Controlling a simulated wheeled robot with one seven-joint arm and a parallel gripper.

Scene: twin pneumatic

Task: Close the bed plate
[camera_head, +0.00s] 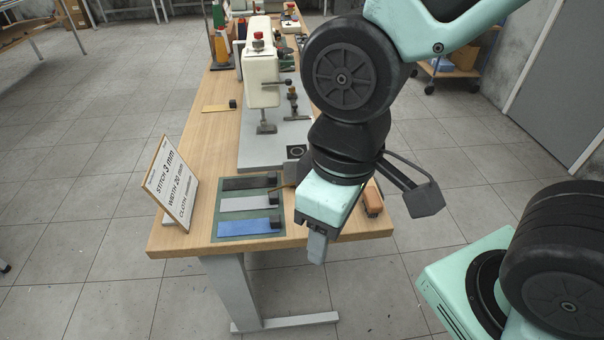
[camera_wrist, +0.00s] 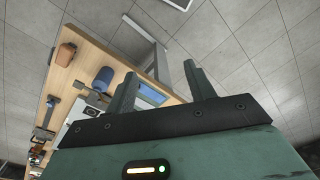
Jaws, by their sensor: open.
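The sewing machine (camera_head: 262,80) stands on the wooden table, with a pale grey bed (camera_head: 262,135) reaching toward the near end. A small dark square with a ring (camera_head: 297,152) lies at the bed's near right; I cannot tell whether this is the bed plate, or whether it is open. My arm hides the bed's right part. The bed also shows at the lower left of the wrist view (camera_wrist: 74,112). My gripper (camera_head: 317,250) is open and empty, pointing down at the table's near edge. Its two spread fingers show in the wrist view (camera_wrist: 160,75).
A green mat (camera_head: 226,230) holds black, grey and blue strips. A white sign (camera_head: 170,183) stands to its left. A brown block (camera_head: 373,197) lies at the right edge, and a blue cylinder (camera_wrist: 102,80) shows in the wrist view. Floor in front is clear.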

